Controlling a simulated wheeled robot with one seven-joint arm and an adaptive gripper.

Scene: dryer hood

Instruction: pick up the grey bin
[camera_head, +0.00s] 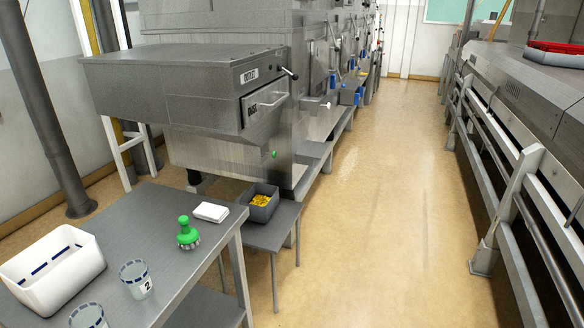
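The grey bin (261,214) is a small open box with yellow contents (262,200). It stands upright on a low grey stool-like table (268,238), just right of the nearer workbench and in front of the steel machine.
A grey workbench (176,205) at the lower left holds a white tub (66,280), cups (137,281), a green-handled brush (188,238) and a white folded item (211,212). A steel machine (190,90) stands behind. The aisle floor (385,190) is clear. Railings (505,205) line the right.

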